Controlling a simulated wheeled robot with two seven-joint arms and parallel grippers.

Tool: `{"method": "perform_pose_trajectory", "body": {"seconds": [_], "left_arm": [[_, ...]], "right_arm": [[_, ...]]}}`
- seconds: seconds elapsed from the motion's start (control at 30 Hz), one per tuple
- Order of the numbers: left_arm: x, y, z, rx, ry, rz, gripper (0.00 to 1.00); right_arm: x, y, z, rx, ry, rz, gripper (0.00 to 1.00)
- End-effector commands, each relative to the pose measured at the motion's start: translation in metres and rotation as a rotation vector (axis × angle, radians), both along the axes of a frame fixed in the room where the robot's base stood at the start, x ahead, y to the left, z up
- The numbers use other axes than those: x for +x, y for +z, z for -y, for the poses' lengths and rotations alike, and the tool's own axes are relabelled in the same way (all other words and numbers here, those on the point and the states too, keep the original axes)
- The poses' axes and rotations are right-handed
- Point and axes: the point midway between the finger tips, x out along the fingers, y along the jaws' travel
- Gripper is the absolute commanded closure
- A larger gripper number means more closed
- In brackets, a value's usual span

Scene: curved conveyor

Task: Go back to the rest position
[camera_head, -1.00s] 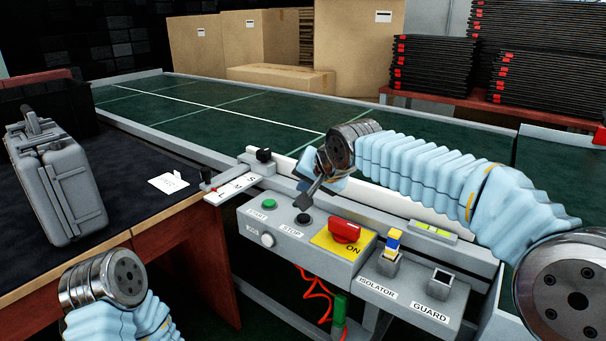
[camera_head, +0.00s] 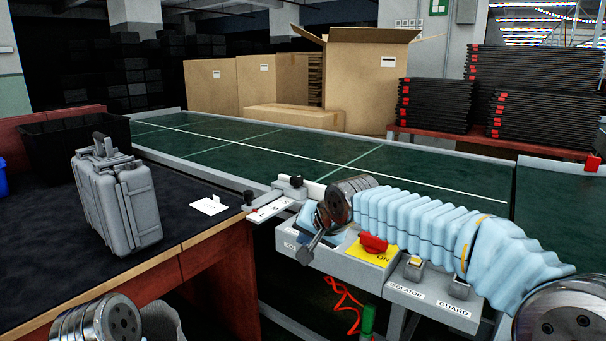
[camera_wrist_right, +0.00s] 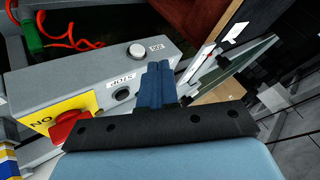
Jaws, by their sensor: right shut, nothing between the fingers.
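My right gripper (camera_head: 304,256) is at the left end of the grey control box (camera_head: 350,257) in the head view. Its dark fingers are together and empty. In the right wrist view, the shut blue fingers (camera_wrist_right: 158,85) stand beside the black STOP button (camera_wrist_right: 122,95), with a gap in the picture; I cannot tell their height above the box. My right arm stretches in over the box from the right. A link of my left arm shows at the bottom left of the head view, but the left gripper is out of view.
The red switch (camera_head: 373,243) sits on a yellow plate on the box. Isolator and guard sockets lie to its right. The green conveyor (camera_head: 420,178) runs behind. A grey case (camera_head: 130,210) and a white card (camera_head: 209,205) are on the dark table at left.

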Motion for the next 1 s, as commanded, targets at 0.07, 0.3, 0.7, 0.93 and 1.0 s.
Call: {"method": "perform_pose_trajectory", "body": {"seconds": [0.07,0.3,0.7,0.93,1.0], "left_arm": [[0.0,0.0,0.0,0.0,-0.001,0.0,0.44],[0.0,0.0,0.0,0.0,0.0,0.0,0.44],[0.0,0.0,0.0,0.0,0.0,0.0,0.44],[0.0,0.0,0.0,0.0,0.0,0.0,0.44],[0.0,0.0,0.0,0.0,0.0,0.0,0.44]], "right_arm": [[0.001,-0.015,0.001,-0.007,0.006,-0.013,1.0],[0.003,-0.072,0.004,-0.033,0.041,-0.058,1.0],[-0.042,-0.272,0.034,-0.077,0.134,-0.236,1.0],[-0.163,-0.425,0.074,-0.075,0.18,-0.414,1.0],[-0.205,-0.452,0.083,-0.073,0.187,-0.46,1.0]]}}
